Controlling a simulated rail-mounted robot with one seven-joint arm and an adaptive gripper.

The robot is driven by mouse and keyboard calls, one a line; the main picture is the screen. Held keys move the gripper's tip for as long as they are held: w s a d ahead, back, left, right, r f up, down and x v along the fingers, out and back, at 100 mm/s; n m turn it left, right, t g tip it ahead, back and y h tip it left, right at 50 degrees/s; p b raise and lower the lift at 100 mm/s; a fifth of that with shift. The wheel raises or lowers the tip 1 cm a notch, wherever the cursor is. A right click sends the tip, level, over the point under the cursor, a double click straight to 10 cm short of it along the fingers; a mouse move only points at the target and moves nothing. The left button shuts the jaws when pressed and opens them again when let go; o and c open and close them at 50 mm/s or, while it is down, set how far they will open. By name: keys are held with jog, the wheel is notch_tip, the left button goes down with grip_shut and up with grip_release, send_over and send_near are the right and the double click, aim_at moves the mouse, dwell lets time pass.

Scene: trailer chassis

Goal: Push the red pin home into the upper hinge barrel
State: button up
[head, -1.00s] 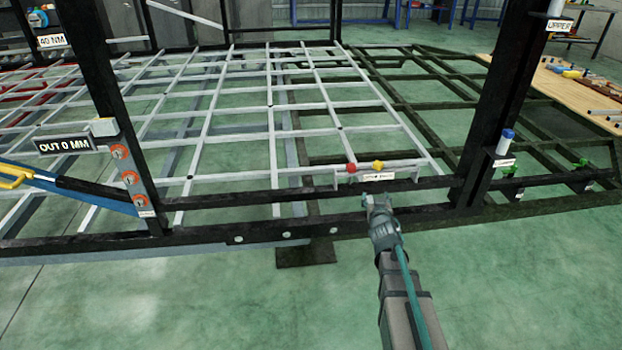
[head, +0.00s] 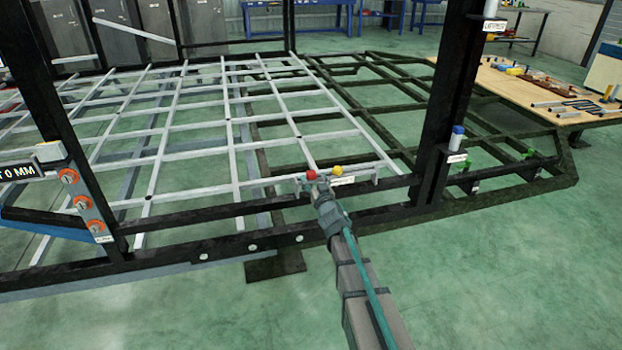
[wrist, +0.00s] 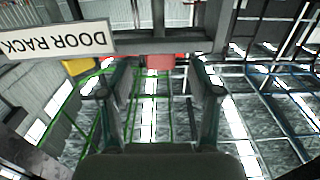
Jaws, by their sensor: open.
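The red pin (head: 311,175) stands in the door rack on the front rail, left of a yellow pin (head: 337,170). My gripper (head: 318,185) is at the rack, just in front of the red pin in the head view. In the wrist view the open fingers (wrist: 155,90) have the red pin (wrist: 160,62) showing between and beyond them; I see no grip on it. The upper hinge barrel (head: 491,9) is the pale cylinder high on the right black post, cut by the picture's top edge, with a label below it.
The door rack label (wrist: 55,40) appears upside down in the wrist view, near the yellow pin (wrist: 77,66). A blue-topped cylinder (head: 457,137) sits lower on the black post (head: 447,95). A wooden workbench (head: 520,92) stands right. The green floor in front is clear.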

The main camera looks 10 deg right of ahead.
aim_at(312, 177)
jog(key=w, duration=0.4)
jog(key=shift+w+a+f, duration=0.1)
jog(key=shift+a+f, duration=0.15)
grip_shut()
